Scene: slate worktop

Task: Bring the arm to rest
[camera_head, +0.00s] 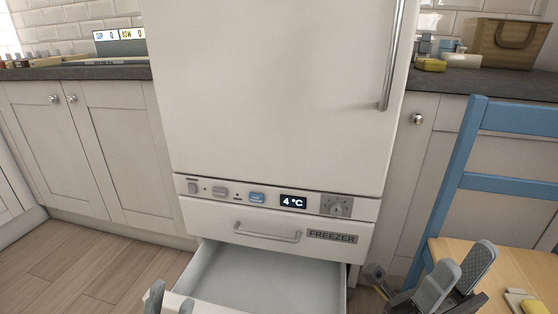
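My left gripper (170,301) is at the bottom edge, beside the front left corner of an open white drawer (197,272). Only its two fingertips show; they stand apart, with the pale drawer edge seen between them. Whether they touch the drawer cannot be told. My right gripper (458,276) is at the lower right, in front of the wooden chair seat (475,252). Its two grey fingers are apart and nothing shows between them. Most of both arms is outside the picture.
The white fridge (270,90) stands in the middle, its door shut, with a panel reading 4 °C (293,202) and a FREEZER label (332,237). The open drawer sticks out below. A blue chair (465,170) stands at right. Wooden floor (110,262) is clear at left.

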